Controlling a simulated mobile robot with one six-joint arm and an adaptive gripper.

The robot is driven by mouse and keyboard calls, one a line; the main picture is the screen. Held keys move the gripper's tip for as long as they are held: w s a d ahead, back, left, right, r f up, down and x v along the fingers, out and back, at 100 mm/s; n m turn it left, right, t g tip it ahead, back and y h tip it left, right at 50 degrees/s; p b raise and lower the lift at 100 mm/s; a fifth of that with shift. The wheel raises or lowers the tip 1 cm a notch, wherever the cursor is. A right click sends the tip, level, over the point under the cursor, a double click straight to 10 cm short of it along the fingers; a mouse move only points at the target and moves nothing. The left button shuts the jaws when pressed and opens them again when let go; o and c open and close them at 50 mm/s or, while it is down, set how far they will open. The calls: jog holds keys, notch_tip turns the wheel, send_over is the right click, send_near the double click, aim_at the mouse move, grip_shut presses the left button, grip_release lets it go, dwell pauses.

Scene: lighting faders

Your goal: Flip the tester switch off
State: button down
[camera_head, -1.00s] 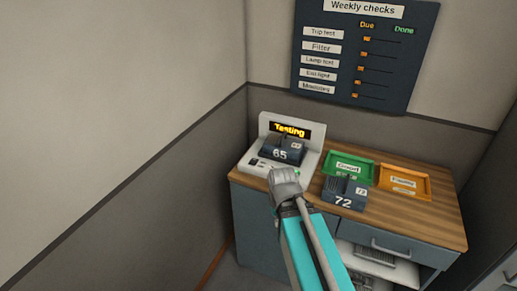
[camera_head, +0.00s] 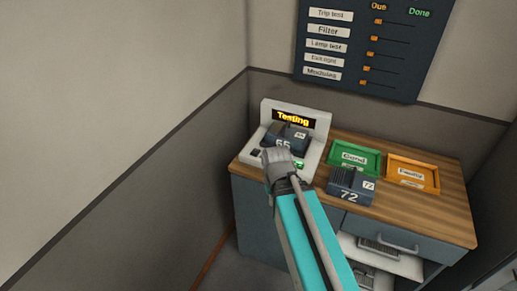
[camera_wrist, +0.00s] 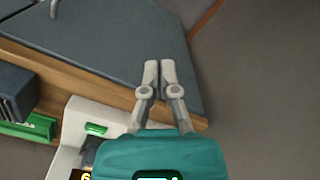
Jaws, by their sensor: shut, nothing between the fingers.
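The white tester (camera_head: 313,150) stands at the left end of the wooden counter, with "Testing" lit in amber on its display (camera_head: 293,118). A dark module marked 65 (camera_head: 298,134) sits in it. A small dark part (camera_head: 256,153) at its front left may be the switch; its position is too small to read. A green light (camera_head: 299,165) glows at its front right and also shows in the wrist view (camera_wrist: 96,129). My gripper (camera_head: 274,154) is shut and empty, in front of the tester and hiding part of it. In the wrist view its fingertips (camera_wrist: 160,66) are together over the cabinet front.
A dark module marked 72 (camera_head: 350,188) stands right of the tester. Behind it are a green tray (camera_head: 336,157) and an orange tray (camera_head: 432,188). A wooden counter edge (camera_wrist: 110,92) runs beneath my fingers. A checks board (camera_head: 400,60) hangs above.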

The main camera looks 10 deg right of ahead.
jog(key=w+d+r+n+t+y+p, duration=0.1)
jog(key=w+d+r+n+y, duration=0.1)
jog(key=w, duration=0.6)
jog(key=w+d+r+n+t+y+p, duration=0.1)
jog(key=w+d+r+n+t+y, duration=0.1)
jog(key=w, duration=0.7)
jog(key=w+d+r+n+t+y+p, duration=0.1)
jog(key=w+r+n+y, duration=0.3)
jog(key=w, duration=0.4)
jog(key=shift+w+d+r+n, duration=0.3)
jog(key=shift+d+r+n, duration=0.15)
jog(key=shift+d+n, duration=0.6)
jog(key=shift+a, duration=0.25)
jog(key=b, duration=0.7)
send_over(252, 152)
jog(key=d, duration=0.2)
jog(key=f, duration=0.7)
jog(key=shift+s+f, duration=0.15)
jog(key=shift+s, duration=0.15)
jog(key=shift+s+a+f+b, duration=0.1)
jog(key=shift+s+f+b, duration=0.1)
jog(key=shift+f+b, duration=1.65)
